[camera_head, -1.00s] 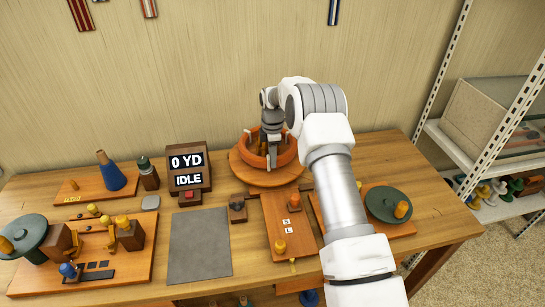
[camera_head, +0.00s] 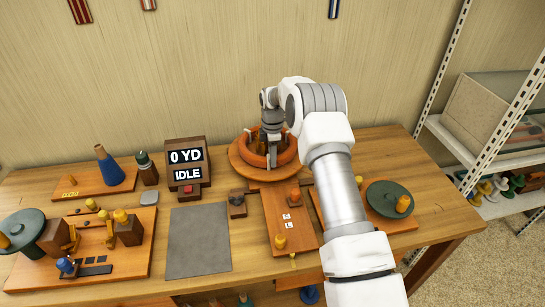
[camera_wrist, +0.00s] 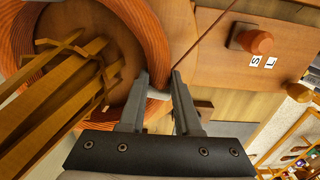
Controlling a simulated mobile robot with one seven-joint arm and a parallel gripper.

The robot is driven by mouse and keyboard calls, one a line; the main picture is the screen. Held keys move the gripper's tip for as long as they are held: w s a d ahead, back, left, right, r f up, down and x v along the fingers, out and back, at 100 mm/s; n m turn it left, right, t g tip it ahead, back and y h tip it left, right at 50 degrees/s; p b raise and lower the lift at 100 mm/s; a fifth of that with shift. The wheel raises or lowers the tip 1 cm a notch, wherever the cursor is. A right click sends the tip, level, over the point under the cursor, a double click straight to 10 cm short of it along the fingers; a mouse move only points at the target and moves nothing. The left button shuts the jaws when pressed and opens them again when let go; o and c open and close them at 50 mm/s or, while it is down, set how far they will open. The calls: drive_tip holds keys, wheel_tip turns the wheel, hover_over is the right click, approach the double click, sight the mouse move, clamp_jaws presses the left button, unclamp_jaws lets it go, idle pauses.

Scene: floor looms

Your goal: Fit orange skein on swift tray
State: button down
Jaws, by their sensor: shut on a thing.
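The orange skein (camera_head: 286,158) is a thick ring, seen at the round wooden swift tray (camera_head: 250,172) at the back middle of the table. It surrounds the swift's wooden arms, which show in the wrist view (camera_wrist: 75,90). My gripper (camera_head: 273,160) is at the skein's near side, fingers pointing down. In the wrist view my gripper (camera_wrist: 160,85) has its fingertips close together at the edge of the skein (camera_wrist: 150,35), shut on its wall. Whether the skein rests fully on the tray cannot be told; my arm hides part of the right side.
A display reading 0 YD IDLE (camera_head: 186,165) stands left of the tray. A wooden board with S and L labels (camera_head: 283,215) lies in front. A grey mat (camera_head: 198,243) lies front left. A green disc (camera_head: 385,197) is at right. A metal shelf (camera_head: 490,150) stands beyond the table.

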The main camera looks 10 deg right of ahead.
drive_tip(key=shift+f, duration=0.15)
drive_tip(key=c, duration=0.5)
unclamp_jaws()
wheel_tip(320, 180, up, 18)
drive_tip(key=shift+f, duration=0.25)
idle(0.3)
idle(0.7)
